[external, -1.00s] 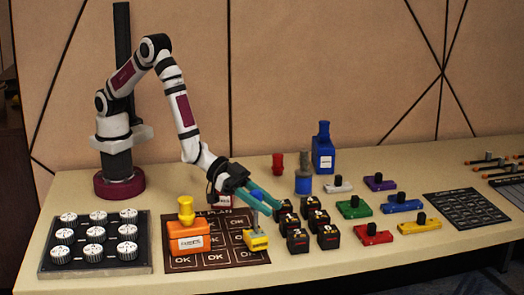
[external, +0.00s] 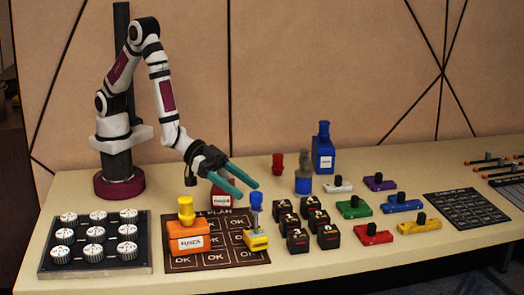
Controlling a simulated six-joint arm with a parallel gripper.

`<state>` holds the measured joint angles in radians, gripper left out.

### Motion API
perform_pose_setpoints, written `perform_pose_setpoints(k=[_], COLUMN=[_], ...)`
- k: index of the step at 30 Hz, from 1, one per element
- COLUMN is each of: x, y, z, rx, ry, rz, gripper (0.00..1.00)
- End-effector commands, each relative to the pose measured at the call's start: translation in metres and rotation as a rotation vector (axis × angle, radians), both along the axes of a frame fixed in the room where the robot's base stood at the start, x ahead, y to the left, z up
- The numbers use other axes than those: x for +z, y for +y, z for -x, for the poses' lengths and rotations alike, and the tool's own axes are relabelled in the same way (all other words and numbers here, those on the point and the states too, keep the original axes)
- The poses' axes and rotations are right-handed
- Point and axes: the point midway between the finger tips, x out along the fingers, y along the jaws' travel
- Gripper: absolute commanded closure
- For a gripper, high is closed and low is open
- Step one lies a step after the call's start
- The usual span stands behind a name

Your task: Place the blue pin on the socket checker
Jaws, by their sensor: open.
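The blue pin (external: 256,201) stands upright, its grey stem rising from the top of the small yellow block, which looks like the socket checker (external: 257,241). How deep the stem sits in the block cannot be made out. My gripper (external: 248,191) is open and empty. Its two teal fingers are spread just above and to the left of the pin's blue top, and they look clear of it.
An orange box (external: 189,240) with a yellow top stands left of the checker on a dark OK mat (external: 215,261). A red box (external: 222,196) is behind. Several black blocks (external: 298,240) stand close on the right. A tray of white knobs (external: 143,262) is far left.

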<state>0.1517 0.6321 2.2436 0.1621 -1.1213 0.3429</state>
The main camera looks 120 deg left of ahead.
Motion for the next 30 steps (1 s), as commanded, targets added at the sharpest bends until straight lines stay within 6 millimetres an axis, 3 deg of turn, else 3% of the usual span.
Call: perform_pose_setpoints(k=[6, 13, 17, 20, 27, 30], x=[0.013, 0.017, 0.025, 0.032, 0.057, 0.067], y=[0.001, 0.001, 0.001, 0.012, 0.061, 0.077], z=[0.036, 0.043, 0.067, 0.122, 0.306, 0.356], rx=[-0.001, -0.008, -0.078, -0.149, -0.268, -0.291], ry=[0.0, 0.015, 0.191, 0.446, 1.026, 1.163], rz=[-0.001, -0.007, -0.072, -0.153, -0.347, -0.406], gripper=[0.36, 0.36, 0.36, 0.36, 0.36, 0.36])
